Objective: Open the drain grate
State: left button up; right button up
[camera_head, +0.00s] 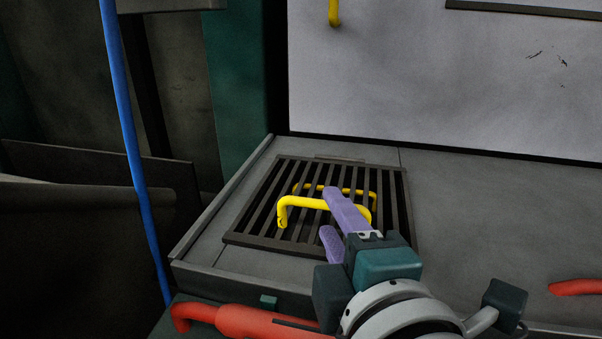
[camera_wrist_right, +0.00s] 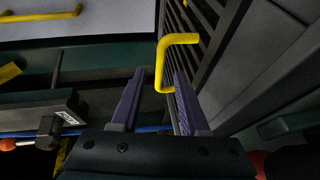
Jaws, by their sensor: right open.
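The drain grate (camera_head: 400,195), a dark slatted panel, lies flat and closed-looking in the grey top surface. A yellow bar handle (camera_head: 300,203) stands up from it, with a second yellow bar (camera_head: 335,188) just behind. My right gripper (camera_head: 333,218), with purple fingers, reaches in from the lower right over the grate and is open. In the right wrist view, the yellow handle (camera_wrist_right: 178,40) comes down between the two spread fingers (camera_wrist_right: 155,95), near their tips. I cannot tell whether a finger touches it. The right finger hides part of the handle in the head view. My left gripper is not in view.
A pale wall panel (camera_head: 440,80) with a yellow handle (camera_head: 334,12) rises behind the surface. A blue pole (camera_head: 133,140) stands at the left. A red bar (camera_head: 245,320) runs along the front edge. The grey surface right of the grate (camera_head: 480,220) is clear.

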aim_at(326, 208)
jog(key=shift+w+a+f+b, duration=0.1)
jog(key=shift+w+f+b, duration=0.1)
jog(key=shift+w, duration=0.9)
jog(key=shift+w+a+f+b, duration=0.1)
jog(key=shift+w+f, duration=0.1)
jog(key=shift+w, duration=0.9)
jog(key=shift+c, duration=0.2)
grip_shut()
